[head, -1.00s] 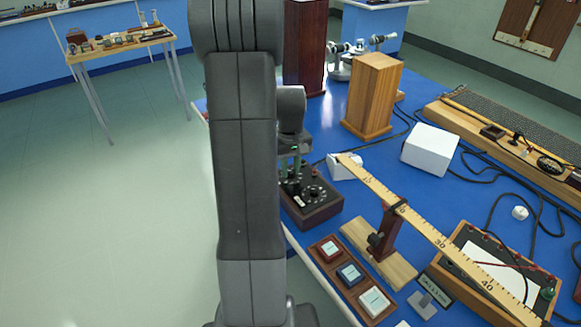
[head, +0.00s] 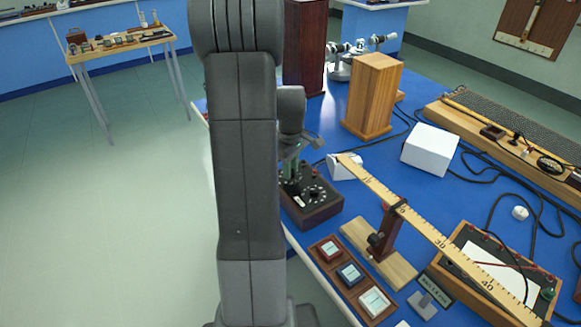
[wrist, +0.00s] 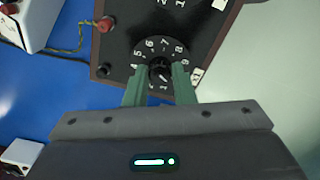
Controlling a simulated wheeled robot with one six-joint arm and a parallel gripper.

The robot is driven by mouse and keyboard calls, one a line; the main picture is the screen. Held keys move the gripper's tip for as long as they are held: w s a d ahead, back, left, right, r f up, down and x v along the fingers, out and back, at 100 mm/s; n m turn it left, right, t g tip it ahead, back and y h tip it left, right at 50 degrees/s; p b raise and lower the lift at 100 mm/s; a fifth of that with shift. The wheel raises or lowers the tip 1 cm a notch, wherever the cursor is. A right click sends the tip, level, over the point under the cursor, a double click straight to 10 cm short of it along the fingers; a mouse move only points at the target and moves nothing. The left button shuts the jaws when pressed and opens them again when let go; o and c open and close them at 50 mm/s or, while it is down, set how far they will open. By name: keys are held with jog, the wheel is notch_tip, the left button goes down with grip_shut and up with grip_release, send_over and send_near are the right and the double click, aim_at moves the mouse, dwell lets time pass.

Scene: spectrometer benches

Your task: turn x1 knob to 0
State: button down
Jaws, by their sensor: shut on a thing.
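The knob box (head: 312,212) is a dark box with a wooden rim and black dials on top, near the left edge of the blue bench. In the wrist view a black numbered dial (wrist: 147,48) sits on the box's dark panel (wrist: 120,68), with its knob (wrist: 160,71) in the middle. My gripper (wrist: 160,76) has its green fingers on either side of that knob and is shut on it. In the head view my gripper (head: 291,165) is over the box and partly hidden by my arm. The dial's exact setting is too small to read surely.
A metre rule (head: 415,220) on a wooden stand rises just right of the box. A tray of small blocks (head: 349,276) lies in front. A white box (head: 430,149) and a wooden block (head: 373,97) stand behind. Black cables cross the bench.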

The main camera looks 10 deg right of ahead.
dwell(0.3)
jog(key=c, duration=1.2)
grip_release()
notch_tip(320, 180, up, 14)
jog(key=shift+f, duration=0.1)
notch_tip(320, 180, down, 14)
jog(key=shift+r, duration=0.1)
